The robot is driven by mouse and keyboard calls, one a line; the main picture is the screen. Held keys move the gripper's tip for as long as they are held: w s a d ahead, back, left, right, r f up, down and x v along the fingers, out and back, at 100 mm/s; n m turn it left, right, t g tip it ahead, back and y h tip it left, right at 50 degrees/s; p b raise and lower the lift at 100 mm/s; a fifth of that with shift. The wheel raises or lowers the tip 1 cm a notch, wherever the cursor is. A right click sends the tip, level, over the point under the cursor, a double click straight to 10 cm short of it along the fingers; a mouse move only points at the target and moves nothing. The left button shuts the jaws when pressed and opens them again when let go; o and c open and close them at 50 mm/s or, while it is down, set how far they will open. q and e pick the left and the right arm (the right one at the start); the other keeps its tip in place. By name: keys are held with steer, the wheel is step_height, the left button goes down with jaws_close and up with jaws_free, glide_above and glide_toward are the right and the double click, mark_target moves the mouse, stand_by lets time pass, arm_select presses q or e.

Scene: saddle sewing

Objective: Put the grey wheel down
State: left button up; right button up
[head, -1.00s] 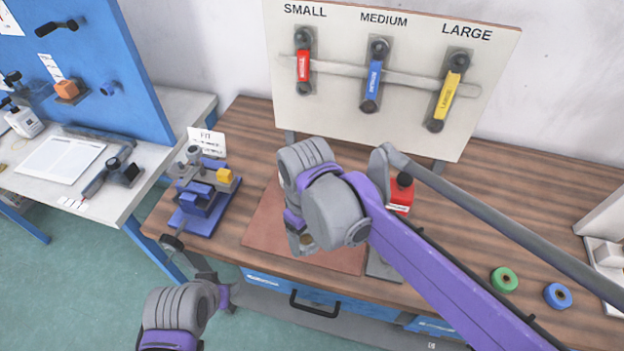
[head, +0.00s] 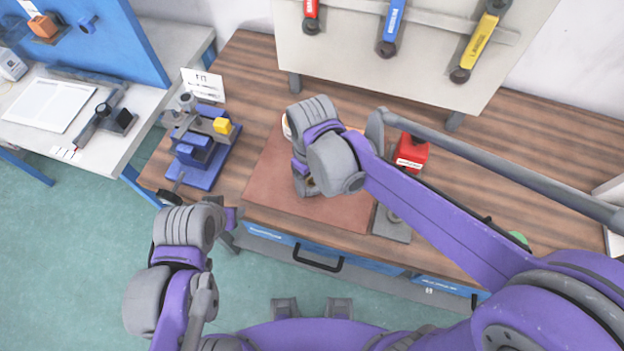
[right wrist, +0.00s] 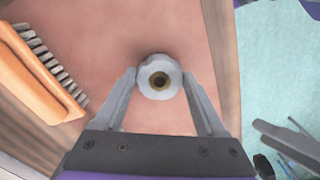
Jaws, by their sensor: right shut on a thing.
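The grey wheel (right wrist: 160,76), a small pale ring with a brass-coloured hub, sits between the fingertips of my right gripper (right wrist: 160,78) in the right wrist view. The gripper is shut on it. Behind it is the reddish-brown mat (head: 335,208) on the wooden bench; I cannot tell whether the wheel touches the mat. In the head view my right arm covers most of the gripper and the wheel. My left arm is at the lower left, in front of the bench edge; its fingers do not show clearly.
A brush with an orange wooden back (right wrist: 38,62) lies left of the wheel in the wrist view. A blue fixture (head: 200,150) stands left of the mat, and a red block (head: 412,152) to its right. A board with coloured handles (head: 420,55) stands behind.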

steer(key=shift+f, duration=0.55)
steer(key=shift+f, duration=0.1)
steer(key=shift+f, duration=0.2)
steer(key=o, duration=1.5)
steer(key=shift+r, duration=0.15)
steer(key=shift+r, duration=0.4)
step_height(320, 180, up, 12)
steer(key=p, duration=0.1)
steer(key=shift+f, duration=0.25)
